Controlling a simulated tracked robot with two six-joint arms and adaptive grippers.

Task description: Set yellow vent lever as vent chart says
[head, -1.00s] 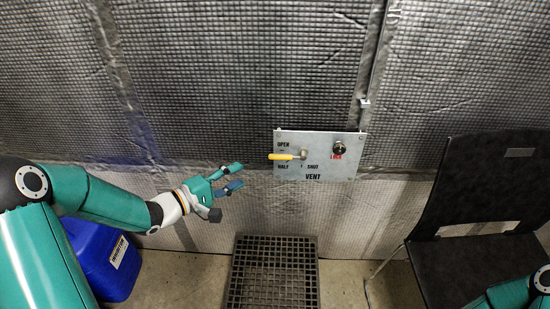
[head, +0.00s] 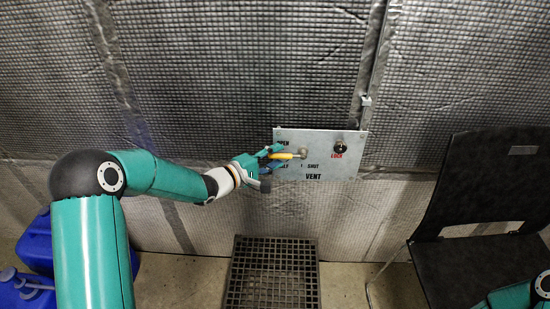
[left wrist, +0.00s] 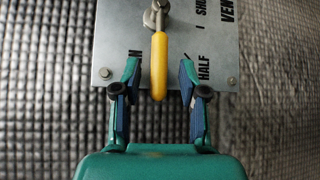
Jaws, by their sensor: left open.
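The yellow vent lever (head: 286,156) is on the grey vent panel (head: 345,168) on the wall. It points left from its pivot, level in the head view, between the OPEN and HALF labels. My left gripper (head: 274,158) is at the panel's left side, its fingers above and below the lever handle. In the left wrist view the yellow lever (left wrist: 159,68) lies between the two open fingers (left wrist: 160,82), with a gap on each side. My right gripper is out of view. I see no vent chart.
A black knob (head: 341,146) with a red LOCK label is on the panel's right. A black chair (head: 478,190) stands at right. Blue containers (head: 38,245) are at lower left. A dark floor grate (head: 270,275) lies below the panel.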

